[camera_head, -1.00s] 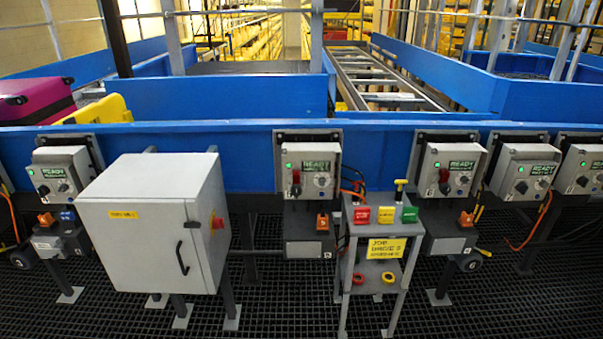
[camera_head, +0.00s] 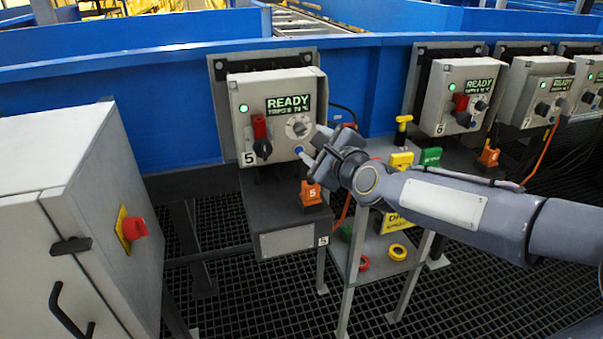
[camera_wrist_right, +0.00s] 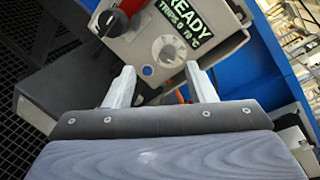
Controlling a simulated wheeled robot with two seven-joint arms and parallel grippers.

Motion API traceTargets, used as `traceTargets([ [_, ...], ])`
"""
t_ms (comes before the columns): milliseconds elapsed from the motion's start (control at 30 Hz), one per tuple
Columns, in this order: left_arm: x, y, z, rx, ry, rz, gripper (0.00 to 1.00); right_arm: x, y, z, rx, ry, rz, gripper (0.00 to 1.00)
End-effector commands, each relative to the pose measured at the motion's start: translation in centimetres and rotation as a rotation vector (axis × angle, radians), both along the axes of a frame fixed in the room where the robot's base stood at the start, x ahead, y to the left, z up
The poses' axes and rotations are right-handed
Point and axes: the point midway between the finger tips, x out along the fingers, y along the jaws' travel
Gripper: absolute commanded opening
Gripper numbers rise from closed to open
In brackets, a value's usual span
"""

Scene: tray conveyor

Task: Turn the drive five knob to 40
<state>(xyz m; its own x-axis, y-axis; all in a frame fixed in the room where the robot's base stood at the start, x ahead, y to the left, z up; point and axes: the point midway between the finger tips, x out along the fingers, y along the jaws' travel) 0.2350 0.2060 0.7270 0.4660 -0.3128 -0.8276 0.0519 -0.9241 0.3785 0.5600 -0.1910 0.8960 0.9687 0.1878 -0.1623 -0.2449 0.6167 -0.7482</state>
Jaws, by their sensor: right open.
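The drive five box (camera_head: 275,118) is a grey panel with a "5" label, a green light, a READY display (camera_head: 288,104) and a red-and-black switch (camera_head: 261,137). Its round pale knob (camera_head: 298,126) sits below the display; it also shows in the right wrist view (camera_wrist_right: 165,48), just beyond and between the fingertips. My right gripper (camera_head: 312,143) is just in front of the box's lower right, its fingers (camera_wrist_right: 162,85) apart with nothing between them. The fingers look clear of the knob. The knob's scale is too small to read. My left gripper is out of view.
A grey cabinet (camera_head: 60,200) with a red knob stands at left. An orange plug block (camera_head: 311,193) labelled 5 sits below the box. A stand with yellow (camera_head: 401,161) and green (camera_head: 431,156) buttons is behind my right arm. More drive boxes (camera_head: 462,97) line the blue rail rightward.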

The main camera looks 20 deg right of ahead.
Motion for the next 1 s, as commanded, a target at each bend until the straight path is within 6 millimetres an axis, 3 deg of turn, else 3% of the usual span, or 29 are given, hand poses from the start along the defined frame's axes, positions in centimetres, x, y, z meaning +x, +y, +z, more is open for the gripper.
traceTargets([
  [33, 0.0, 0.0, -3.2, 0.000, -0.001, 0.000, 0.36, 1.6, -0.2, -2.8, 0.117, -0.018, -0.036, 0.50],
  [200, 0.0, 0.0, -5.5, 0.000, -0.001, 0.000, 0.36, 4.4, -1.0, -3.9, 0.406, -0.074, -0.118, 0.50],
  [367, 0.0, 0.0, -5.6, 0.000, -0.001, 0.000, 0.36, 5.8, -1.2, -3.7, 0.490, -0.092, -0.139, 0.50],
  [800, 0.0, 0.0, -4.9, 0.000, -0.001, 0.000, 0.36, 12.0, -0.6, -3.6, 0.487, -0.091, -0.138, 0.50],
  [1000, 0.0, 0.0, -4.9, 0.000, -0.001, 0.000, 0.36, 12.8, -0.6, -3.7, 0.485, -0.091, -0.138, 0.50],
])
